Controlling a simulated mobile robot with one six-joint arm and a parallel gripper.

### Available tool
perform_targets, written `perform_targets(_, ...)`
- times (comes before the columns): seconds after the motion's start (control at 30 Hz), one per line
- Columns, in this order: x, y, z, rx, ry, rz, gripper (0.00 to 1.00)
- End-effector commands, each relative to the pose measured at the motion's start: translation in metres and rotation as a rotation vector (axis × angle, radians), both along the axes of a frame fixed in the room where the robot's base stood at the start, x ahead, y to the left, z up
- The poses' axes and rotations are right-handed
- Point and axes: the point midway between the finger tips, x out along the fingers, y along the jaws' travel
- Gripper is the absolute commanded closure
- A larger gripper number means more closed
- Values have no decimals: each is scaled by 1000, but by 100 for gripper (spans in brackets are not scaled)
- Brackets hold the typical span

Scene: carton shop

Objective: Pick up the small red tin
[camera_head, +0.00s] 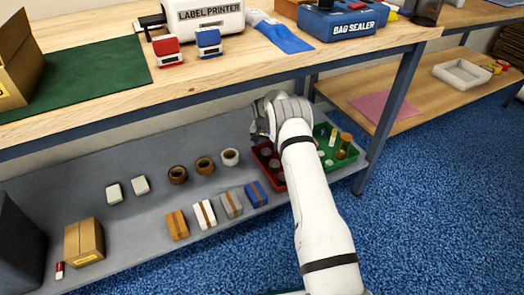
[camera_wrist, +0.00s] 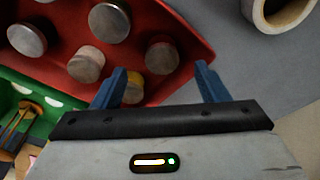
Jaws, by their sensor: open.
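My gripper (camera_wrist: 160,68) is open, with its two blue fingers apart over the red tray (camera_wrist: 192,42). In the head view my gripper (camera_head: 262,118) hangs at the lower shelf, below the table edge. Several round tins with grey metal lids stand in the tray. A tin with a dark reddish side (camera_wrist: 162,56) stands just past the fingertips, between them in the picture; I cannot tell for sure that it is the small red tin. A paler tin (camera_wrist: 86,65) is left of it. A yellow tin (camera_wrist: 133,92) is partly hidden by the left finger.
A green tray (camera_head: 326,157) with bottles adjoins the red tray on its right in the head view. A tape roll (camera_wrist: 272,12) lies on the grey shelf outside the tray. Small boxes (camera_head: 231,205) stand nearby. The table (camera_head: 230,75) overhangs the shelf.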

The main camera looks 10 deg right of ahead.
Motion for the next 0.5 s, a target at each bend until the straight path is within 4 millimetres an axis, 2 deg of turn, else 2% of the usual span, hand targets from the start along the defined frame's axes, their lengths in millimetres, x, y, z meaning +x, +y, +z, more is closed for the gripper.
perform_targets(0.03,0,2,-11,0,2,4,32)
perform_targets(0.23,2,6,-25,0,0,14,32)
perform_targets(0.5,6,4,-64,0,1,23,32)
